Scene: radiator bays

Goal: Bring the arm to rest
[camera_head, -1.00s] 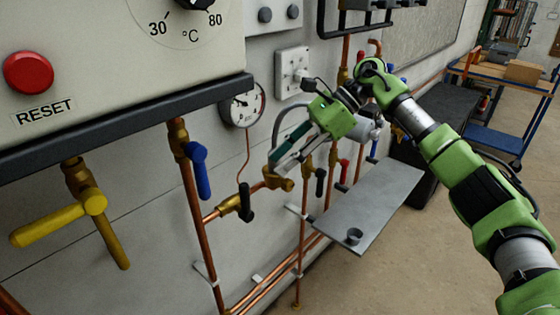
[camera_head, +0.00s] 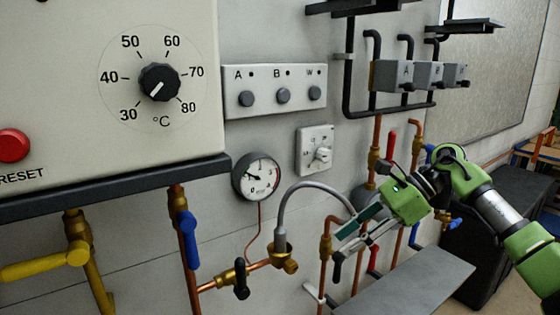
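My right arm comes in from the right edge, its links green and grey. My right gripper (camera_head: 341,243) points down and to the left, in front of the pipework. Its two long fingers stand apart, with nothing visible between them. The fingers overlap the copper pipes in the picture; I cannot tell how near they are. My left gripper is not in view.
A boiler panel with a temperature dial (camera_head: 159,82) fills the left. A gauge (camera_head: 257,177), a grey hose (camera_head: 312,187), blue-handled (camera_head: 189,240) and yellow-handled (camera_head: 45,266) valves line the wall. A grey shelf (camera_head: 420,285) lies below the gripper. Floor shows at right.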

